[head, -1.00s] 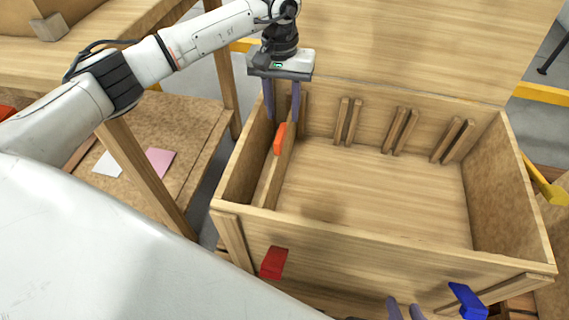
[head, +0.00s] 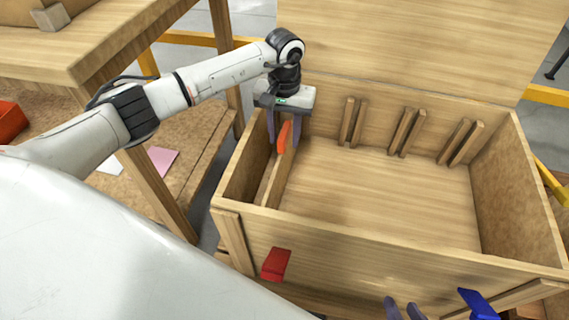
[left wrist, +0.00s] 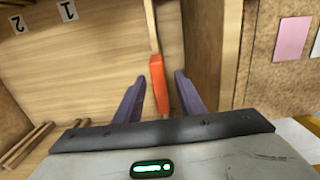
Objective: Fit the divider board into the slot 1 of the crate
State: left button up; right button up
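The divider board (head: 276,188) is a thin wooden panel standing upright inside the crate (head: 370,238), close to its left wall. Its orange tab (head: 284,137) is on its upper edge. My left gripper (head: 283,138) is over the far part of the board, fingers pointing down. In the left wrist view the orange tab (left wrist: 158,85) lies between the open fingers, with a gap on each side. The label 1 (left wrist: 67,10) is left of the board there, apart from it.
Pairs of wooden strips (head: 353,122) stand along the crate's back wall, and the crate floor (head: 385,195) right of the board is bare. A label 2 (left wrist: 17,24) is beside label 1. A red block (head: 276,264) and a blue block (head: 478,304) are at the crate's front.

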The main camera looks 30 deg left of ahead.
pick_arm(q)
grip_shut()
jog(key=shift+r, duration=0.15)
dwell(1.2)
